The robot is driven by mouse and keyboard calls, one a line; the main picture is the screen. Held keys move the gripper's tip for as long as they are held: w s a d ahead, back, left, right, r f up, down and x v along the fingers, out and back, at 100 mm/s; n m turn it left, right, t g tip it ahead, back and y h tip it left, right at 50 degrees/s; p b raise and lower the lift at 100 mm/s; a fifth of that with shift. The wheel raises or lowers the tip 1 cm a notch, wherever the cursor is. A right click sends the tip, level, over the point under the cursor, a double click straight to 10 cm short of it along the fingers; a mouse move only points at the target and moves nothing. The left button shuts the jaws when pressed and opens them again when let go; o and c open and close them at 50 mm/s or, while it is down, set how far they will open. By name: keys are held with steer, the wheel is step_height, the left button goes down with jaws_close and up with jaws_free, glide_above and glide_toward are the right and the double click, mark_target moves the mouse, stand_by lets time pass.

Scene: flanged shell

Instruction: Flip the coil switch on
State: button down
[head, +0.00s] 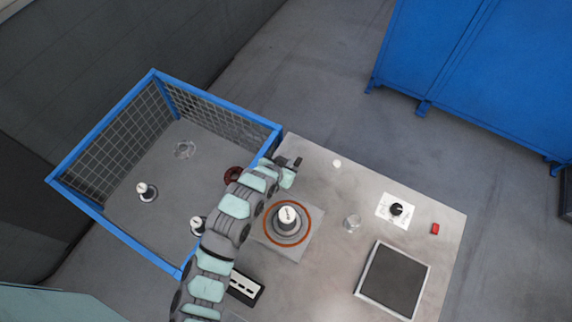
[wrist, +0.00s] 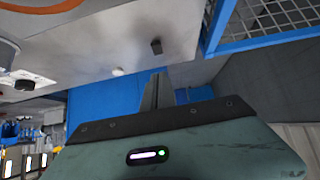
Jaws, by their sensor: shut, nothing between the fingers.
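My gripper (head: 295,163) is shut and empty over the far left edge of the grey table in the head view. In the wrist view its fingers (wrist: 156,88) are together as one narrow dark wedge. A black knob on a white plate (head: 396,208) sits at the right of the table, away from my gripper. My arm hides part of the table's left side.
A white-capped flanged shell (head: 289,218) stands in an orange ring near my arm. A metal cylinder (head: 351,224), a red block (head: 435,229) and a dark square pad (head: 393,280) are on the table. A blue-framed mesh bin (head: 118,232) adjoins it at left.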

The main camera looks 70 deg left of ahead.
glide_above(297, 162)
steer(key=s+d, duration=0.2)
step_height(297, 162, down, 4)
steer(key=shift+f, duration=0.25)
step_height(297, 162, down, 2)
steer(key=shift+s+d+f+p, duration=0.1)
steer(key=shift+f+p, duration=0.1)
steer(key=shift+p, duration=0.15)
steer(key=shift+f, duration=0.7)
